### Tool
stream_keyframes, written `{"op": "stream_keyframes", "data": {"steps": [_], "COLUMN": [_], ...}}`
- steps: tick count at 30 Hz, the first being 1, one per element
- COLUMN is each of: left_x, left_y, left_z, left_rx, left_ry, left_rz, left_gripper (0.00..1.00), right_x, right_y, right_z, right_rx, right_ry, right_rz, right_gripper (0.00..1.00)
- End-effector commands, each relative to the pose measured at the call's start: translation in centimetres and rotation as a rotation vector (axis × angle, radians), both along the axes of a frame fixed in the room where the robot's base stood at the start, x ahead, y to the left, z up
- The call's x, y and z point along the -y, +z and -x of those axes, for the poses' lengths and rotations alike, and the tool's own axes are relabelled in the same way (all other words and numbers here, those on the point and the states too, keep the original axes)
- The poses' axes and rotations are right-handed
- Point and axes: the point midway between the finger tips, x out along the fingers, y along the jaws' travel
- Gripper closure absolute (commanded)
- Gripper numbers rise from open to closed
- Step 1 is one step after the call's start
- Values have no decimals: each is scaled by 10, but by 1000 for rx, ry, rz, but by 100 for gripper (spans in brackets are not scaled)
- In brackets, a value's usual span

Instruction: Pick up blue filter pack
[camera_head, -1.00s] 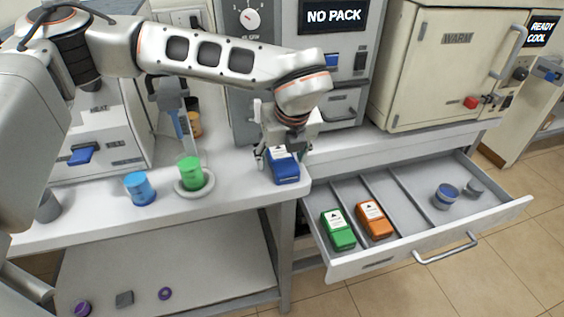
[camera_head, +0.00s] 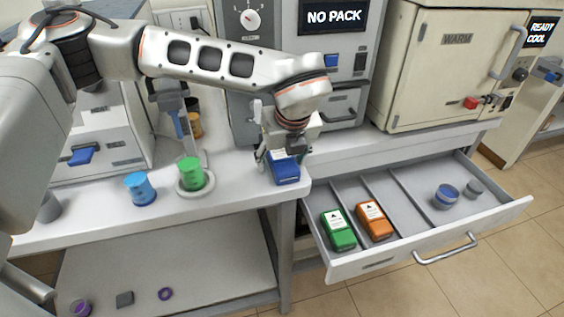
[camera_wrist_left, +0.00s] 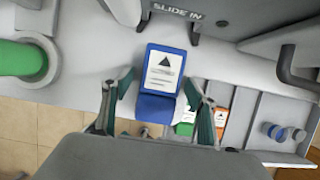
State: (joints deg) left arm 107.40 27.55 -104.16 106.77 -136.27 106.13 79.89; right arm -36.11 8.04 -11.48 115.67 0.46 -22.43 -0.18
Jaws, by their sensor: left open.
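The blue filter pack (camera_head: 285,172) stands on the counter near its front right corner. It is blue with a white label, and my gripper hides its upper part in the head view. In the left wrist view the blue filter pack (camera_wrist_left: 159,82) lies between the fingers, label facing the camera. My left gripper (camera_head: 281,160) is open, its fingers on either side of the pack. The left wrist view shows the left gripper's fingers (camera_wrist_left: 155,95) spread, with small gaps beside the pack. My right gripper is not in view.
The open drawer (camera_head: 430,237) at the right holds a green pack (camera_head: 338,230), an orange pack (camera_head: 374,220) and small round containers. A green cup (camera_head: 190,174) and a blue cup (camera_head: 140,189) stand left on the counter. A machine with a NO PACK display (camera_head: 333,15) stands behind.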

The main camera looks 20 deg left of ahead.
Motion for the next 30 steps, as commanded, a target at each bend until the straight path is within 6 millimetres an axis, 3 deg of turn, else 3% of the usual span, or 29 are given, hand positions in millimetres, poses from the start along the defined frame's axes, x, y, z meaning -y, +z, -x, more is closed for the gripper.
{"op": "stream_keyframes", "data": {"steps": [1, 6, 20, 23, 30], "left_x": [0, 0, 0, 3, 2], "left_y": [0, 0, 5, 15, 59], "left_z": [0, 0, 0, 4, 2], "left_rx": [0, -1, -1, 1, 6], "left_ry": [0, 0, 0, -1, 0], "left_rz": [0, 1, 0, -1, 1], "left_gripper": [44, 87, 87, 87, 87], "right_x": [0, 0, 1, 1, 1], "right_y": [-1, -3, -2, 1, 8], "right_z": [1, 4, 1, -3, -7], "right_rx": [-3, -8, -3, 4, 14], "right_ry": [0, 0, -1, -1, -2], "right_rz": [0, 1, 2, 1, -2], "right_gripper": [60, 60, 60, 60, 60]}}
